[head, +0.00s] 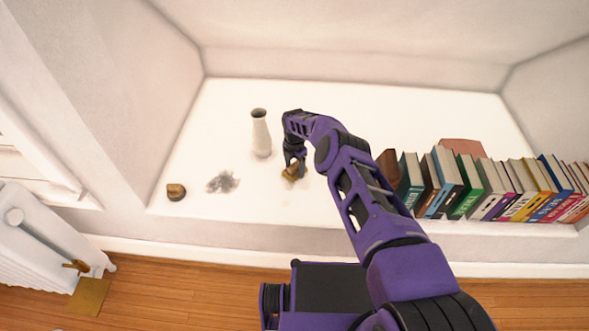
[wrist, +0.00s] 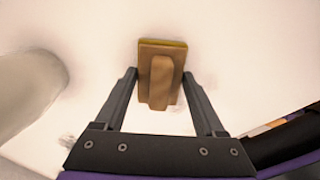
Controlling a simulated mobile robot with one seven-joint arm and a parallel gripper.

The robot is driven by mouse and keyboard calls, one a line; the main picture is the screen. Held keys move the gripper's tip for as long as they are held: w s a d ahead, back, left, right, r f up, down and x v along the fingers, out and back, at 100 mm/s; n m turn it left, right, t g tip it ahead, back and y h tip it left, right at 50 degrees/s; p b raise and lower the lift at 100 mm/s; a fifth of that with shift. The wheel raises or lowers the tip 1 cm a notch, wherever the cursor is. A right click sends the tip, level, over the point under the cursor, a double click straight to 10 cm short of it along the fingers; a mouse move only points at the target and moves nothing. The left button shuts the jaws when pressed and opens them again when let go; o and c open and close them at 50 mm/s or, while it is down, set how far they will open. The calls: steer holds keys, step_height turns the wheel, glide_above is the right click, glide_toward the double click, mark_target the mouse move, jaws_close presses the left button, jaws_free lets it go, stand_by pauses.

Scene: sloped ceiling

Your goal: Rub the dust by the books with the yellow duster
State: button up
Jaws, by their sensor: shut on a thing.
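The yellow duster (head: 291,173) is a wooden block with a raised handle and a yellow edge. My gripper (head: 293,160) is shut on it, down at the white ledge. In the wrist view, the fingers of my gripper (wrist: 160,75) sit at either side of the block (wrist: 160,60). A faint smudge (wrist: 68,140) shows near the left finger in the wrist view. The books (head: 470,188) stand in a row at the right. My arm hides part of the ledge between gripper and books.
A pale vase (head: 261,135) stands just left of my gripper; it also shows large in the wrist view (wrist: 25,90). A second brown and dark block (head: 176,191) sits at the ledge's left front. The ledge (head: 400,105) is bare behind my arm.

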step_height(320, 180, up, 6)
steer(key=p, duration=0.3)
steer(key=shift+f+p, duration=0.15)
steer(key=shift+p, duration=0.15)
steer(key=shift+r, duration=0.2)
steer(key=shift+r, duration=1.45)
